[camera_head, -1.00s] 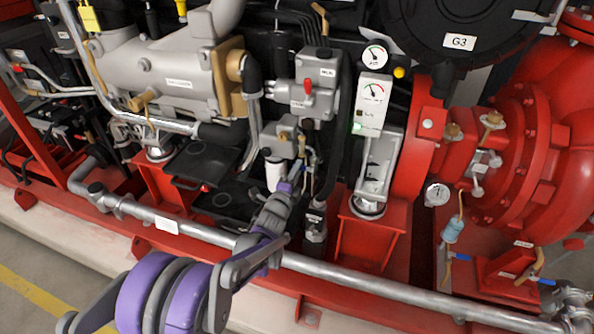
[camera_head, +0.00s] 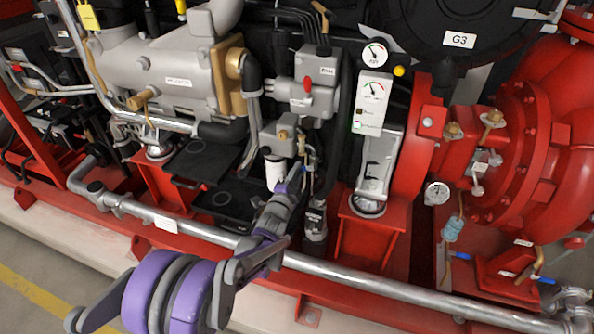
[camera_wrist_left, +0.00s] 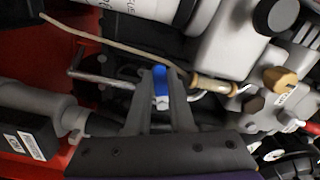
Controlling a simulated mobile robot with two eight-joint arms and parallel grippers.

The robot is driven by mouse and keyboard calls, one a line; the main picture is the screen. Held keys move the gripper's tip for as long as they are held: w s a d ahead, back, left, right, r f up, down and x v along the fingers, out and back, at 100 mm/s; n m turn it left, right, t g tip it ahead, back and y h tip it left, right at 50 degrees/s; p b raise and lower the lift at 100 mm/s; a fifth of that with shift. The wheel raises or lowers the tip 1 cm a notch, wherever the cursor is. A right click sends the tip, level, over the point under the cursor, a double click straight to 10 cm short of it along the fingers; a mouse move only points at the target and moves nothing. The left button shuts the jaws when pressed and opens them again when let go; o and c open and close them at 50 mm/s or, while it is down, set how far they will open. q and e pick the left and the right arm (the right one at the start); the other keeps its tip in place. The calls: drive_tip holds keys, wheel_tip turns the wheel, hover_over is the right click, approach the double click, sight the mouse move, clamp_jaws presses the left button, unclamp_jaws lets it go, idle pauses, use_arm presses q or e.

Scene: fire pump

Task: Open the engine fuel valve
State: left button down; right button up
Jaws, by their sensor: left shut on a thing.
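The engine fuel valve shows in the left wrist view as a small blue handle (camera_wrist_left: 160,76) on a thin metal pipe fitting. My left gripper (camera_wrist_left: 163,100) is shut on this blue handle, and the handle's tip sticks out between the fingertips. In the head view, my left gripper (camera_head: 296,178) reaches in among the hoses beside the white filter (camera_head: 276,174), below the grey engine block. The handle is mostly hidden there by the gripper. My right gripper is in neither view.
A silver pipe (camera_head: 370,287) runs across the front, under my left arm. A grey block with a red knob (camera_head: 308,84) is above the gripper. A thin tan tube (camera_wrist_left: 110,40) and a brass fitting (camera_wrist_left: 212,84) lie close to the fingers.

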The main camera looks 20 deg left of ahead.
sight(312, 174)
use_arm(q)
drive_tip(key=shift+d+f+n, duration=0.45)
drive_tip(key=shift+d+n, duration=0.15)
drive_tip(key=shift+n, duration=1.75)
drive_tip(key=shift+d+f+n, duration=0.45)
drive_tip(key=shift+d+n, duration=0.2)
drive_tip(key=shift+n, duration=1.65)
drive_tip(key=shift+d+f+n, duration=0.45)
drive_tip(key=shift+d+n, duration=0.15)
drive_tip(key=shift+n, duration=1.75)
drive_tip(key=c, duration=0.8)
unclamp_jaws()
drive_tip(key=shift+s, duration=0.2)
drive_tip(key=s+p, duration=0.1)
drive_tip(key=s, duration=0.9)
drive_tip(key=shift+s+a, duration=0.15)
drive_tip(key=shift+s, duration=0.15)
